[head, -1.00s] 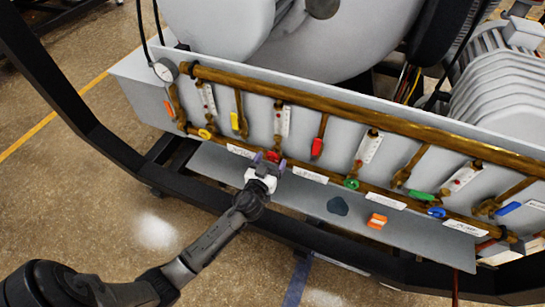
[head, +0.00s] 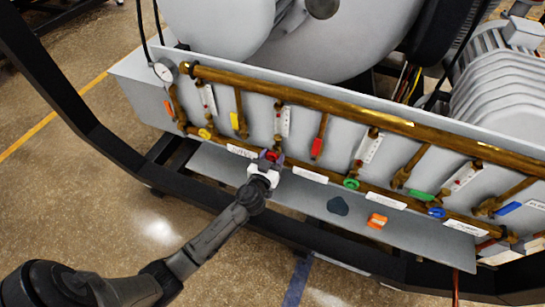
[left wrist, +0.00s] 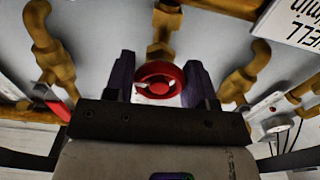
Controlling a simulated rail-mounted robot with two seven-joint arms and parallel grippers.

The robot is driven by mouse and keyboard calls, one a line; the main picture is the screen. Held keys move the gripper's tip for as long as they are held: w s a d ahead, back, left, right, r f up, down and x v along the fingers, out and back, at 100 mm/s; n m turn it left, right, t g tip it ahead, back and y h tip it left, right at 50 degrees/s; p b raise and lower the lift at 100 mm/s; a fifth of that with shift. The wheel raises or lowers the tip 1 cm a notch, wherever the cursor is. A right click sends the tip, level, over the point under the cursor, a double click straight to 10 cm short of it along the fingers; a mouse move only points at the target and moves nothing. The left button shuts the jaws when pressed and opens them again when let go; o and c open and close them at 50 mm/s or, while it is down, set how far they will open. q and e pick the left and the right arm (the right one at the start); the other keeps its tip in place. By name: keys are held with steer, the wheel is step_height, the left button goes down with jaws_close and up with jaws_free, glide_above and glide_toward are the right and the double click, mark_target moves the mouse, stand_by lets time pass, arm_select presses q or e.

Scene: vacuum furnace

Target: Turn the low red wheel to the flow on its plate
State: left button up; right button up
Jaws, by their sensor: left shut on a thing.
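The low red wheel (left wrist: 160,68) shows in the left wrist view, a small round handwheel on a brass fitting low on the grey panel. In the head view it is a small red spot (head: 270,155), mostly covered by my gripper. My left gripper (left wrist: 160,84) has its two purple fingers on either side of the wheel and is shut on it; it also shows in the head view (head: 268,160). A white plate (left wrist: 299,27) is partly in view at the upper right, its text cut off. My right gripper is not in view.
A brass pipe (head: 300,103) runs along the panel above several coloured handles, including a red lever (head: 317,147) and a green wheel (head: 351,184). A grey shelf (head: 300,198) below bears an orange block (head: 376,221) and a dark blue lump (head: 338,206).

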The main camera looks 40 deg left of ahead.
arm_select(q)
steer(key=shift+c, duration=1)
steer(key=shift+m, duration=0.3)
steer(key=shift+m, duration=1)
steer(key=m, duration=0.6)
steer(key=shift+r, duration=0.1)
steer(key=m+p, duration=0.1)
steer(key=m, duration=0.4)
steer(key=shift+a+m, duration=0.1)
steer(key=shift+m, duration=0.3)
steer(key=m, duration=0.3)
steer(key=shift+r+p, duration=0.1)
steer(key=shift+p, duration=0.2)
steer(key=shift+m, duration=0.7)
